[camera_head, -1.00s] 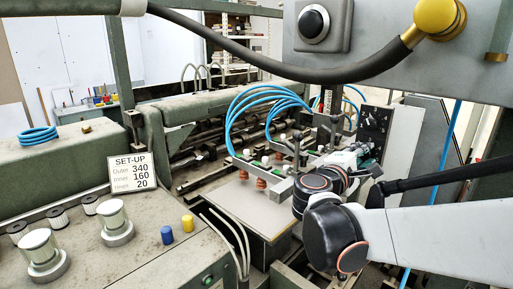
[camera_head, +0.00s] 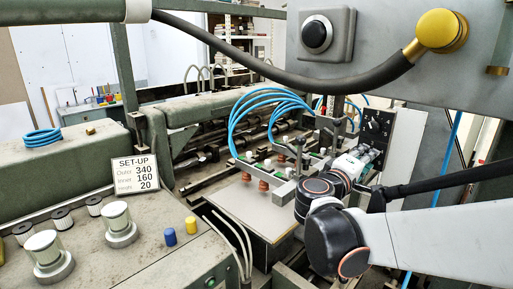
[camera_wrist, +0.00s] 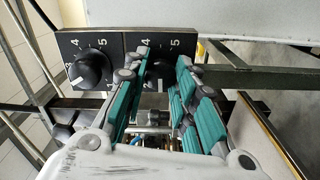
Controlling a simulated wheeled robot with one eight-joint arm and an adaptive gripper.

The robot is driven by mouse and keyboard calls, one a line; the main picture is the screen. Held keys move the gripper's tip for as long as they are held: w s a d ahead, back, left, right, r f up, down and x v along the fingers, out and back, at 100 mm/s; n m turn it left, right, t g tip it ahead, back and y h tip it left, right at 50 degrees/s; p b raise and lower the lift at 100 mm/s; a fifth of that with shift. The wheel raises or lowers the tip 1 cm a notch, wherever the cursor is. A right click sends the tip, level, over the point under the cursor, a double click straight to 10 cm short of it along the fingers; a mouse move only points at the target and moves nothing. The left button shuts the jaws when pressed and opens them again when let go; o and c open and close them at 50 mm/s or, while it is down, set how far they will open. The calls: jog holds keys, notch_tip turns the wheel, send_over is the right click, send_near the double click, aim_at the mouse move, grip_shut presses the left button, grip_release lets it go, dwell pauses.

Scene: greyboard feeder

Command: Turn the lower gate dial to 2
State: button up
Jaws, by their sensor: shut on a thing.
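A black dial panel (camera_head: 376,128) stands at the right in the head view, with one round dial (camera_head: 375,124) visible above my gripper (camera_head: 371,153). In the wrist view the panel (camera_wrist: 122,46) shows two black dials side by side with white numbers. One dial (camera_wrist: 88,70) at the left is free of my fingers. The other, the lower gate dial (camera_wrist: 159,72), sits between the teal-padded fingers of my gripper (camera_wrist: 165,61), which is shut on it. Fingers hide much of this dial and its scale; 4 and 5 show above it. I cannot read its setting.
Blue hoses (camera_head: 262,108) and a suction-cup bar (camera_head: 262,172) lie left of my arm, over a grey board (camera_head: 248,206). A set-up sign (camera_head: 135,174) stands at the left. A grey box (camera_head: 395,75) overhangs the panel. A dark rail (camera_wrist: 265,68) runs right of the dials.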

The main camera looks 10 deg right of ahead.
jog(key=m, duration=0.6)
jog(key=shift+p, duration=0.35)
jog(key=shift+m, duration=0.3)
jog(key=o, duration=1.1)
